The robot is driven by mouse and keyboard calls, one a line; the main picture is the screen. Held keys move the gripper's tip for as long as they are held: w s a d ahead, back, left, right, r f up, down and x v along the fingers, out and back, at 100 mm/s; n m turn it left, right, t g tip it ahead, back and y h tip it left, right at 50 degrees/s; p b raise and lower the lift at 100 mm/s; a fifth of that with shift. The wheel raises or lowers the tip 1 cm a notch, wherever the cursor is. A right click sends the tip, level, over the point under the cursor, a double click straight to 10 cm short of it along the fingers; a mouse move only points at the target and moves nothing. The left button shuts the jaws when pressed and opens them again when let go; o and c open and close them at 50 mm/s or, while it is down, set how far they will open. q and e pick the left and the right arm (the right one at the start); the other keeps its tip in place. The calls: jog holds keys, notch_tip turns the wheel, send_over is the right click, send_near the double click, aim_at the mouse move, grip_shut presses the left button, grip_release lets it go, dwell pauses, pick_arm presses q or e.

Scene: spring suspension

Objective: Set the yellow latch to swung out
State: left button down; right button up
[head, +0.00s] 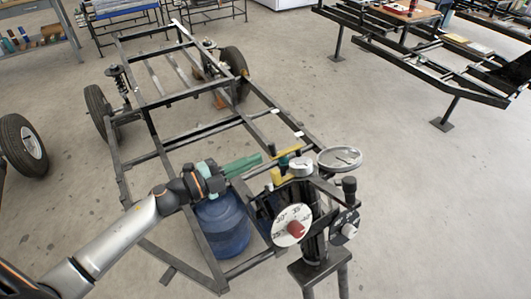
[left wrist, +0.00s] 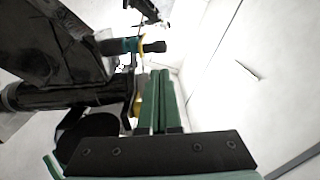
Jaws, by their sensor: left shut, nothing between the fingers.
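Yellow parts show on the spring suspension rig just right of my left gripper in the head view. One is a slim yellow bar (head: 288,151), and a yellow piece (head: 277,176) stands below it. I cannot tell for sure which one is the latch, or how far it is swung. In the left wrist view a yellow part (left wrist: 138,104) is partly hidden beside the green fingers. My left gripper (head: 258,159) is shut and empty, its green fingertips close to the yellow parts; contact cannot be told. Its fingers also show in the left wrist view (left wrist: 160,75). My right gripper is not in view.
The rig carries a white dial with a red knob (head: 296,229), a second dial (head: 344,229) and a round metal dish (head: 339,158). A blue water bottle (head: 223,228) stands below my left gripper. A black chassis frame (head: 165,101) with wheels stretches behind.

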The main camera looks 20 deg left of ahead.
pick_arm(q)
jog(key=shift+x, duration=2.05)
